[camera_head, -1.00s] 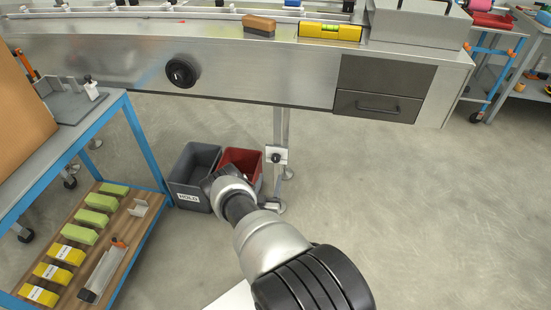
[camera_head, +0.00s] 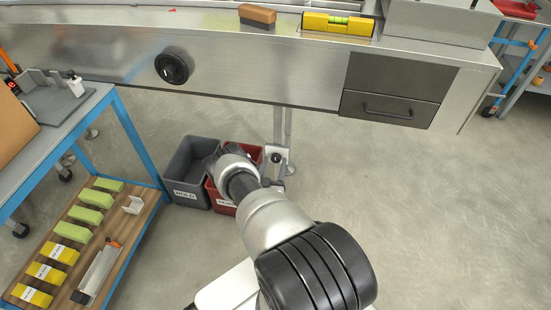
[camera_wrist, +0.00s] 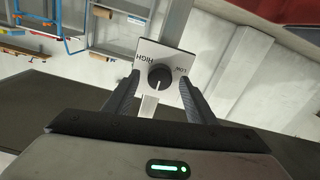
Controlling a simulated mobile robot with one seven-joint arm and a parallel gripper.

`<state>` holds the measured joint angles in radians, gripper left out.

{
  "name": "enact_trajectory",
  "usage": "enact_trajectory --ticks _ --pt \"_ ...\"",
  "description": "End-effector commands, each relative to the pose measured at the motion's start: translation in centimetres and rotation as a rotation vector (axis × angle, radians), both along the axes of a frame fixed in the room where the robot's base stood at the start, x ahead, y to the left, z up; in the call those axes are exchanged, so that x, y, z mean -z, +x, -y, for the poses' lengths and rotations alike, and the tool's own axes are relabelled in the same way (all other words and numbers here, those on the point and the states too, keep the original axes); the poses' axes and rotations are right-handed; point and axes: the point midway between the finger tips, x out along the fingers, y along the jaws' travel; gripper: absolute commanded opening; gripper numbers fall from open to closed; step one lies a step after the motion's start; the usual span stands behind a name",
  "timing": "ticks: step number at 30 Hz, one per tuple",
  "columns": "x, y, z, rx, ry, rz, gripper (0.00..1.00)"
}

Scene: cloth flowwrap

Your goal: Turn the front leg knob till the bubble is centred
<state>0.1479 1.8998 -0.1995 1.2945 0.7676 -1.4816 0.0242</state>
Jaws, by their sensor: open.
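The front leg knob (camera_wrist: 160,77) is a round black knob with a white pointer line, on a white plate (camera_wrist: 133,47) marked HIGH and LOW. In the wrist view it lies between the two fingers of my gripper (camera_wrist: 158,85), which is open with a gap on each side; I cannot tell if the fingers reach around it. The knob also shows in the head view (camera_head: 276,158) on the leg under the machine. My gripper's fingers are hidden there behind my wrist. The yellow level (camera_head: 338,23) lies on the machine top; its green vial shows, but the bubble is too small to judge.
A grey HOLD bin (camera_head: 188,188) and a red bin (camera_head: 222,203) stand left of the leg, close to my arm. A blue-framed cart (camera_head: 133,140) stands at the left. The machine's drawer (camera_head: 388,108) overhangs at right. The floor at right is clear.

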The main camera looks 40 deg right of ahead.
Motion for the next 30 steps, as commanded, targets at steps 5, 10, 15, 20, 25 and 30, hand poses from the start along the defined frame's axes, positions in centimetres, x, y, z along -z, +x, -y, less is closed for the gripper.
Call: enact_trajectory --ticks 5,10,15,20,25,30 --pt "0.01 -0.09 -0.04 0.0 0.001 -0.001 0.51" --pt "0.01 -0.09 -0.03 0.0 0.001 -0.001 0.51" --pt "0.01 -0.09 -0.03 0.0 0.001 -0.001 0.29" --pt "0.01 -0.08 -0.03 0.0 0.001 -0.001 0.1" --pt "0.02 -0.09 -0.02 0.0 0.01 0.01 0.1" --pt "0.04 -0.1 0.02 0.0 0.045 0.051 0.1"
